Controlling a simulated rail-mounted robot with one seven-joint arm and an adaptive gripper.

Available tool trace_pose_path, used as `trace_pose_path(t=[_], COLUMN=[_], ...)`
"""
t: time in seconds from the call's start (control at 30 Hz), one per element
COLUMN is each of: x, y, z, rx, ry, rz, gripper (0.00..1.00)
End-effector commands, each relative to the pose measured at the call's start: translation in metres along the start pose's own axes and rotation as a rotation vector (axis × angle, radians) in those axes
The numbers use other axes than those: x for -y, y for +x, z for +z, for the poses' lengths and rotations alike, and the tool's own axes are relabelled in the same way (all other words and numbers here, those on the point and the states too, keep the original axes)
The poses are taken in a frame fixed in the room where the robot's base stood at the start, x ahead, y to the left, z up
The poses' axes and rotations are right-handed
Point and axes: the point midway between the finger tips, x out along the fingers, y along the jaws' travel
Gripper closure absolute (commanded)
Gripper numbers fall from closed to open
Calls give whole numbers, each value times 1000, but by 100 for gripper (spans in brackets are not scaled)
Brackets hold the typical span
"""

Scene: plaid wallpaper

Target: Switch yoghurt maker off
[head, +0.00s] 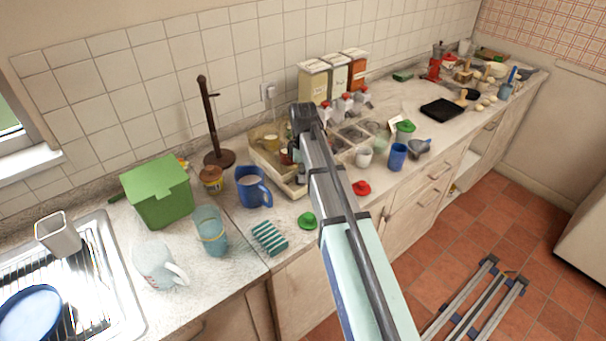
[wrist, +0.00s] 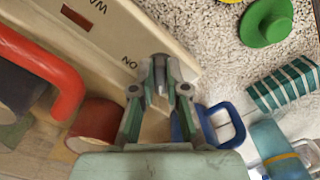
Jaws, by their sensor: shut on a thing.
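The yoghurt maker is a cream, tray-like appliance (head: 276,180) on the counter by the tiled wall, with small jars in it. In the wrist view its cream panel (wrist: 112,62) shows upside-down lettering, including "ON", and a dark red window (wrist: 77,17). My gripper (wrist: 159,75) is at the panel's edge beside the "ON" lettering. Its fingers are closed together on a small grey piece that looks like the switch; the fingertips mostly hide it. I cannot tell which position the switch is in. In the head view my arm hides the gripper and part of the appliance.
A blue mug (head: 252,190) stands close by; its handle (wrist: 232,125) is beside my fingers. A green lid (head: 307,221), a striped sponge (head: 269,238) and a light blue cup (head: 210,232) are in front. Dispensers (head: 314,82) stand behind.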

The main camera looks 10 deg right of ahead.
Motion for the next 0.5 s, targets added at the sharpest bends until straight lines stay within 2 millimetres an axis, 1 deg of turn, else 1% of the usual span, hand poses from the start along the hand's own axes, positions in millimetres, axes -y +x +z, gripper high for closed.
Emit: trace_pose_path(t=[0.2, 0.23, 0.3, 0.5], x=[0, 0, 0, 0], y=[0, 0, 0, 0], z=[0, 0, 0, 0], rx=[-1, -1, -1, -1], ry=[-3, -3, -3, -1], rz=[0, 0, 0, 0], gripper=[100, 83, 61, 61])
